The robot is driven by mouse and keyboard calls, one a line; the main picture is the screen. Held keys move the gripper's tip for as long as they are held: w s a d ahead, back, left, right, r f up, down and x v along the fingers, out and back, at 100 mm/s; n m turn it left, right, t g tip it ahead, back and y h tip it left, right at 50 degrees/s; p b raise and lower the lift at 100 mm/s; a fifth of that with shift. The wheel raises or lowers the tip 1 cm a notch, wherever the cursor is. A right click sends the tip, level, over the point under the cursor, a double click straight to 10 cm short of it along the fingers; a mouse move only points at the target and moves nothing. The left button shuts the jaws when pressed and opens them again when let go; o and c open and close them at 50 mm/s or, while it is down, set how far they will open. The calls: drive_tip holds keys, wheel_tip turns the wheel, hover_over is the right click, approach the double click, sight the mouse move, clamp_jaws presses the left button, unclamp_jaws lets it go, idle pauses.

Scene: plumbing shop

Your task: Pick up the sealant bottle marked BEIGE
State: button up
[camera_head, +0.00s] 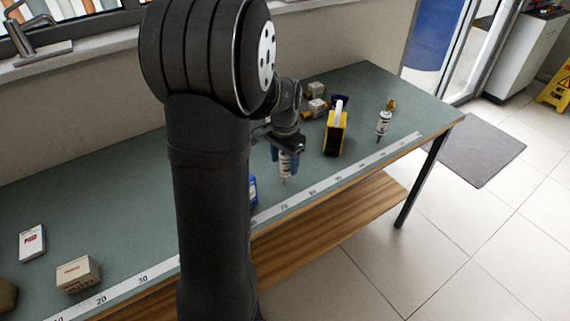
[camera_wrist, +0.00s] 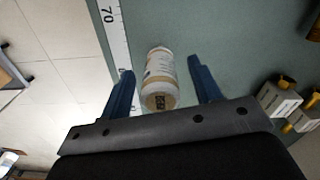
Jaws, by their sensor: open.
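The fingers are open, with a gap to the bottle on each side. A dark mark shows on its near end, too small to read. In the head view my gripper (camera_head: 284,153) is over the bench, with a pale bottle (camera_head: 286,168) at its fingers. A second white bottle with a dark label band and a tan top (camera_head: 384,123) stands farther right on the bench. I cannot read BEIGE on either bottle.
A measuring strip (camera_head: 330,182) runs along the bench's front edge. A yellow and black item (camera_head: 335,134) and small boxes (camera_head: 316,107) stand right of my gripper. A blue item (camera_head: 253,190) is partly hidden by my arm. A white box (camera_head: 32,242) and a tan box (camera_head: 78,275) are at left.

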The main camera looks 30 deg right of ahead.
wheel_tip(320, 180, down, 2)
drive_tip(key=shift+f, duration=0.25)
drive_tip(key=c, duration=1.1)
drive_tip(key=shift+r, duration=0.15)
